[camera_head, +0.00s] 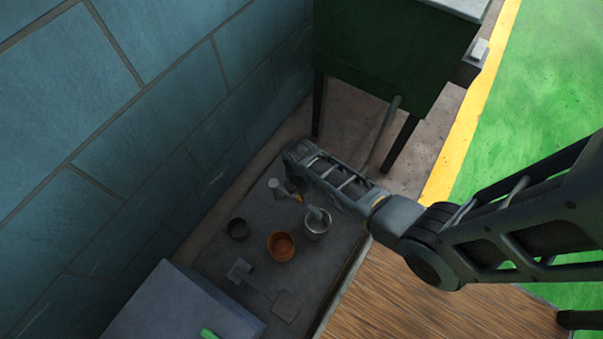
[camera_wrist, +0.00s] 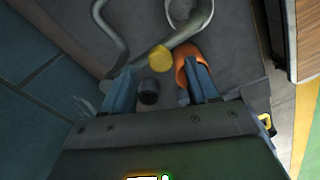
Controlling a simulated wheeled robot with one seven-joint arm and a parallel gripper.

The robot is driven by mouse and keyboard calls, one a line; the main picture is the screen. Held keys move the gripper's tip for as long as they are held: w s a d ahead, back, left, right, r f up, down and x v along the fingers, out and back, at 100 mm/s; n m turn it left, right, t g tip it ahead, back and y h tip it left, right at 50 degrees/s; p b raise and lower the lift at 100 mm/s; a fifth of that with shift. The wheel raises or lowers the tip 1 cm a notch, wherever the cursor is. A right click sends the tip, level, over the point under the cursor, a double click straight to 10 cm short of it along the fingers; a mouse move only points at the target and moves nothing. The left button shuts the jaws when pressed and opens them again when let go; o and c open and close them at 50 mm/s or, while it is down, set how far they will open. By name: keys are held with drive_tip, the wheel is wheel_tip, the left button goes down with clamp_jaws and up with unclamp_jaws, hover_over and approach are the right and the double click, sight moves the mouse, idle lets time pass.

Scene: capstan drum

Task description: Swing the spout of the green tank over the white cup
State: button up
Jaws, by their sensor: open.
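The green tank (camera_head: 385,50) stands on dark legs at the top of the head view. A pale grey cup (camera_head: 318,233), the nearest to white, stands below my wrist; its rim shows in the wrist view (camera_wrist: 171,17). A grey pipe (camera_wrist: 188,35) with a yellow knob (camera_wrist: 160,59) reaches over this cup; I cannot tell how it joins the tank. An orange cup (camera_head: 281,247) and a dark cup (camera_head: 238,230) stand to its left. My gripper (camera_wrist: 160,85) is open and empty, the knob just beyond its fingertips. One finger overlaps the orange cup in view; contact is unclear.
A blue block wall (camera_head: 150,110) runs along the left. A grey box (camera_head: 180,308) stands at the lower left. A grey pipe (camera_head: 383,135) slants down before the tank. Wooden boards (camera_head: 430,310) lie at the lower right. Small flat pieces (camera_head: 286,305) lie near the cups.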

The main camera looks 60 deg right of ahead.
drive_tip(key=shift+r+p, duration=0.6)
drive_tip(key=shift+r, duration=1.7)
